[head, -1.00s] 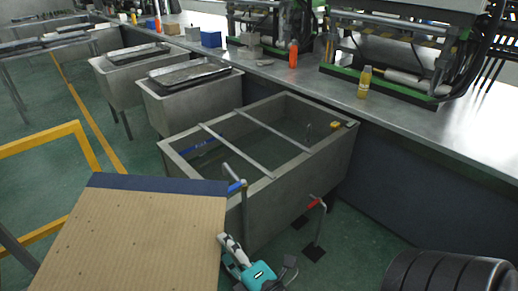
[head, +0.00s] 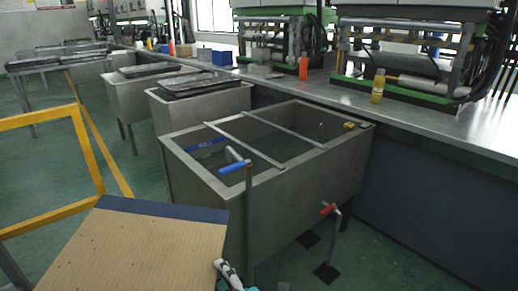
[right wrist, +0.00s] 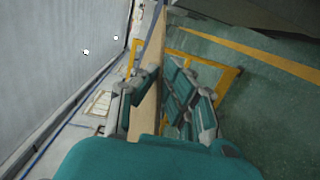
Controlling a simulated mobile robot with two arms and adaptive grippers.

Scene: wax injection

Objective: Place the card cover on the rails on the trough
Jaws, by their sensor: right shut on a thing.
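The card cover (head: 135,250) is a brown corrugated sheet with a dark blue far edge, at the lower left of the head view. My right gripper (head: 229,274) is at the card's right edge, mostly cut off by the frame bottom. In the right wrist view its fingers (right wrist: 150,105) stand either side of the card's brown strip (right wrist: 146,115), shut on it. The grey trough (head: 300,215) stands beyond the card to the right. Two thin metal rails (head: 243,146) lie across its open top, with no card on them. My left gripper is out of view.
A blue-handled pipe (head: 235,167) rises at the trough's near side, and a red-handled tap (head: 328,209) sticks out lower right. A yellow frame (head: 88,150) stands at left. A long bench (head: 420,120) with machines and bottles runs behind. Other troughs (head: 200,118) stand farther left.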

